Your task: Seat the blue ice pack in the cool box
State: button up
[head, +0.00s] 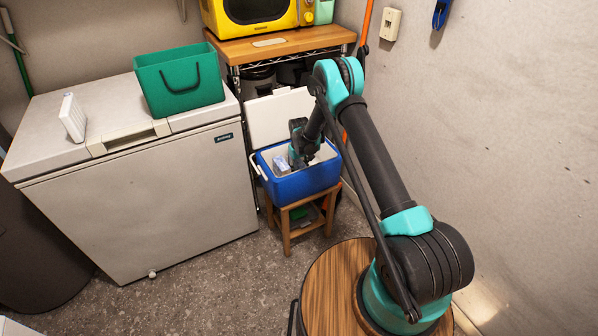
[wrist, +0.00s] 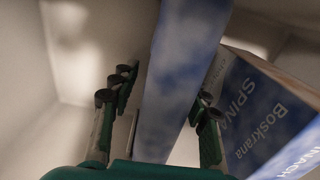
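The blue cool box (head: 297,188) stands on a small wooden stool with its white lid (head: 280,115) raised at the back. My gripper (head: 303,160) reaches down into it. In the wrist view the blue, cloudy-patterned ice pack (wrist: 182,75) stands on edge between the fingers of my gripper (wrist: 163,98). The left finger shows a gap to the pack; the right finger is close against its side, and contact is unclear. The fingers look open. The pack's lower end is hidden by the gripper.
A printed spinach carton (wrist: 255,110) stands just right of the pack inside the box; a pale package (head: 281,164) shows there in the head view. A chest freezer (head: 150,205) with a green bin (head: 180,82) stands left. The wall is close on the right.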

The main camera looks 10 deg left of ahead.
aim_at(299, 160)
jog(key=shift+r, duration=0.1)
notch_tip(299, 160, up, 12)
jog(key=shift+r, duration=0.1)
dwell(0.4)
jog(key=s+d+r+m+t, duration=0.1)
jog(key=s+d+r+m, duration=0.1)
jog(key=s+d+r, duration=0.65)
jog(key=s+d+r+m+t, duration=0.1)
jog(key=s+d+r, duration=0.5)
jog(key=d+r, duration=0.45)
jog(key=s+d+m+t, duration=0.1)
jog(key=s+d, duration=0.4)
jog(key=s, duration=0.7)
jog(key=s+d+m+t, duration=0.1)
jog(key=s+d, duration=0.4)
jog(key=s, duration=0.6)
jog(key=shift+s+r+m, duration=0.35)
jog(key=shift+r+m, duration=0.05)
jog(key=shift+m, duration=0.5)
